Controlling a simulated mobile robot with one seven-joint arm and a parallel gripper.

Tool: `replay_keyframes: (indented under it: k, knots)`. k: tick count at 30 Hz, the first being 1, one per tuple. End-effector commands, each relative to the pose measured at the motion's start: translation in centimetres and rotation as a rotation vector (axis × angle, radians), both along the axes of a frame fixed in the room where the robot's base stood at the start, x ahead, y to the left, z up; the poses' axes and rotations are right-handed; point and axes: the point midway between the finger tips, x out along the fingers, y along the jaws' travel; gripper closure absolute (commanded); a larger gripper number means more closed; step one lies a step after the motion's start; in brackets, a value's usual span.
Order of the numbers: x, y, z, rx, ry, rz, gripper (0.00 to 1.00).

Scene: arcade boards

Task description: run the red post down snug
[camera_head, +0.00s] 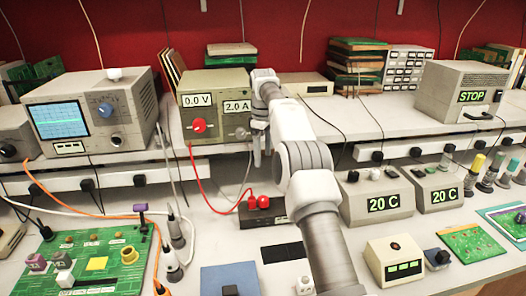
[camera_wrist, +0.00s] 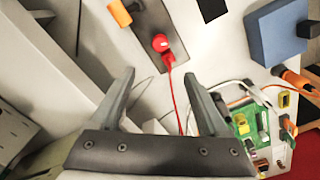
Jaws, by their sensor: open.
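A small dark box (camera_head: 270,222) on the bench has red posts on its top, the right one (camera_head: 264,201) beside a red plug (camera_head: 252,203). In the wrist view, a round red post (camera_wrist: 160,42) stands on the box (camera_wrist: 183,58), with a red plug and lead just below it. My gripper (camera_wrist: 158,78) is open and empty, and the post lies beyond its fingertips, not between them. In the head view my gripper (camera_head: 258,160) hangs in front of the power supply, pointing down. Whether the post is loose or tight cannot be told.
The power supply (camera_head: 217,80) reads 0.0 V and 2.0 A and has a red knob (camera_head: 199,126). A red lead (camera_head: 200,178) loops from it to the box. A blue block (camera_head: 230,279) and green board (camera_head: 97,262) lie nearby. A shelf edge is behind.

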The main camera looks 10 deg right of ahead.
Motion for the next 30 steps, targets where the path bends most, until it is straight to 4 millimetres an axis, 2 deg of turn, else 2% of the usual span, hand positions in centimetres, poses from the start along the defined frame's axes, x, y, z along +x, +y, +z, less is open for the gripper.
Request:
replay_keyframes:
  k: [12,16,20,30]
  knots:
    - [-0.2,-0.3,-0.3,0.000,0.004,-0.001,0.22]
    - [-0.2,-0.3,-1.1,0.000,0.004,-0.001,0.22]
    - [-0.2,-0.3,-3.0,0.000,0.005,-0.001,0.22]
    - [-0.2,-0.3,-10.2,0.000,0.006,-0.001,0.22]
